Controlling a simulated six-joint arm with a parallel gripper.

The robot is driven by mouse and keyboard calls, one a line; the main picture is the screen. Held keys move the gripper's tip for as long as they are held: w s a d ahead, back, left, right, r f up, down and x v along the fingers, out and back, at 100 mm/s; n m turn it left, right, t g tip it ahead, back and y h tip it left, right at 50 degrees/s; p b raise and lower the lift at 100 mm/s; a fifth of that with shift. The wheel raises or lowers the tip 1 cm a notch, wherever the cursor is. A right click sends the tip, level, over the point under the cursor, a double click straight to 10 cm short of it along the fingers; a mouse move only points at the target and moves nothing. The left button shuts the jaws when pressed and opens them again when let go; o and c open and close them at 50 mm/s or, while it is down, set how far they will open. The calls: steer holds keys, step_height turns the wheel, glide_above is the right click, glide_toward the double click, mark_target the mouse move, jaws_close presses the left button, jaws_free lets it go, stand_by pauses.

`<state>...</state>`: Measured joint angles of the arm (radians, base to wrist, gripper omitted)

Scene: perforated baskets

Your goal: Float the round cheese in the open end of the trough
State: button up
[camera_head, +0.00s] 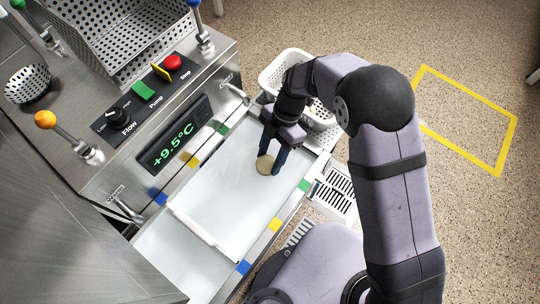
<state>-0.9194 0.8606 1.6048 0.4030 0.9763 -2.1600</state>
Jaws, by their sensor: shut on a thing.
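The round cheese (265,164) is a small pale yellow disc. My gripper (272,162) is shut on it, with dark fingers on either side. The gripper points down over the far end of the trough (215,195), a long steel channel with a pale, smooth inside. I cannot tell whether the cheese touches the surface below or hangs just above it. A white bar (205,232) crosses the trough nearer the lower left. The part of the trough beyond the bar runs on to the lower left with nothing in it.
A white perforated basket (283,68) stands at the trough's upper end, partly behind my arm. A steel perforated basket (130,45) sits on the control panel, which has buttons and a display (173,145) reading +9.5°C. Colored markers line the trough's edges. A yellow floor outline (508,135) lies right.

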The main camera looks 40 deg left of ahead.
steer(key=shift+f+b, duration=0.3)
steer(key=shift+f, duration=0.15)
stand_by(0.4)
steer(key=o, duration=1.1)
steer(key=shift+o, duration=0.2)
steer(key=shift+r, duration=0.15)
steer(key=shift+r+p, duration=2.8)
steer(key=shift+r, duration=1.1)
